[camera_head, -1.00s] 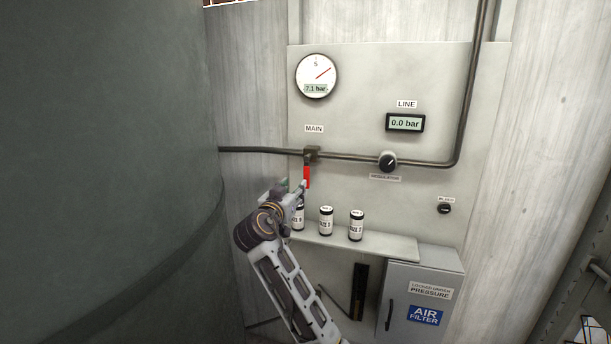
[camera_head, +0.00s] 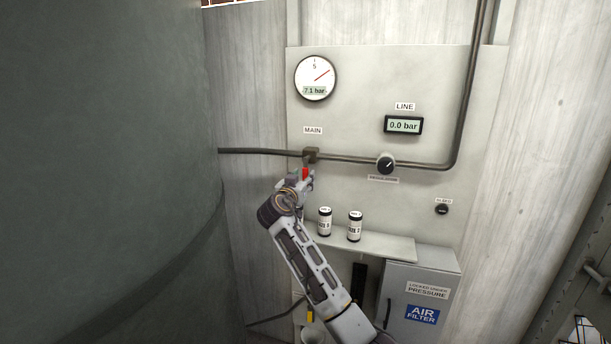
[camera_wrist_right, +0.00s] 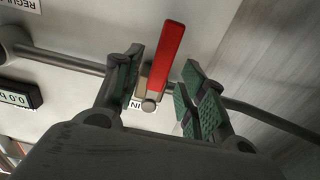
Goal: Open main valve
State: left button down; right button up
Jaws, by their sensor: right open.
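The main valve (camera_head: 311,155) sits on the dark pipe under the MAIN label (camera_head: 313,130). Its red handle (camera_head: 305,172) hangs down and is partly hidden by my right gripper (camera_head: 305,180) in the head view. In the right wrist view, the red handle (camera_wrist_right: 167,55) stands between the two green-padded fingers of my right gripper (camera_wrist_right: 160,88). The fingers are open, with a visible gap on the right side of the handle. The left finger is close to the handle; I cannot tell whether it touches. My left gripper is not in view.
A round gauge (camera_head: 315,78) reads 7.1 bar, and the LINE display (camera_head: 404,125) reads 0.0 bar. The regulator knob (camera_head: 386,163) is right of the valve. Canisters (camera_head: 354,227) stand on a shelf (camera_head: 385,246) below. A large dark tank (camera_head: 105,150) fills the left.

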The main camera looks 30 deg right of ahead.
aim_at(305, 176)
jog(key=shift+x, duration=1.65)
grip_shut()
